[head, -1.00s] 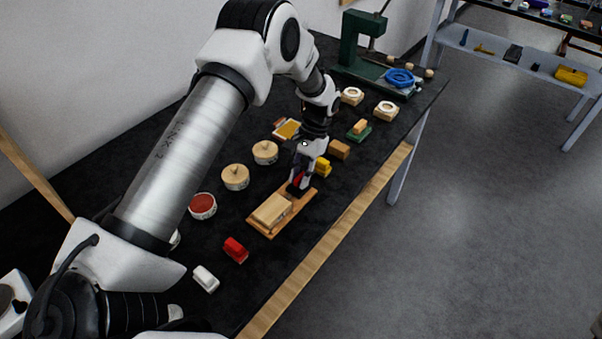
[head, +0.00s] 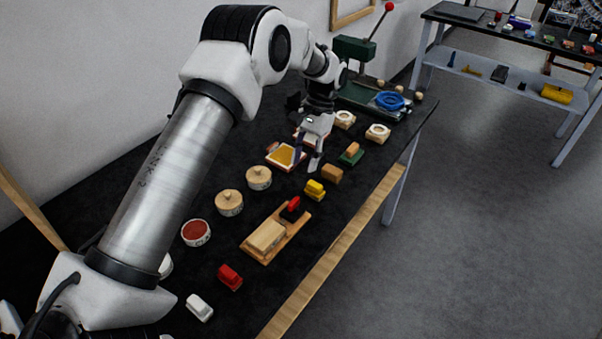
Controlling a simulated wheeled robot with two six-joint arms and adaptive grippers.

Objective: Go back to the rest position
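My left gripper (head: 308,164) is raised above the black bench, between the yellow-filled tray and the yellow block. Its fingers look apart with nothing between them. A small red-and-black piece (head: 293,206) sits on the far end of a wooden board (head: 268,258), beside a pale wooden block (head: 266,236). The gripper is clear of this board. My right gripper is not in view.
Lidded round boxes (head: 229,202), a red-filled dish (head: 196,232), a red block (head: 230,276), a white block (head: 199,307) and a yellow block (head: 314,190) stand on the bench. A green press (head: 356,50) is at the far end.

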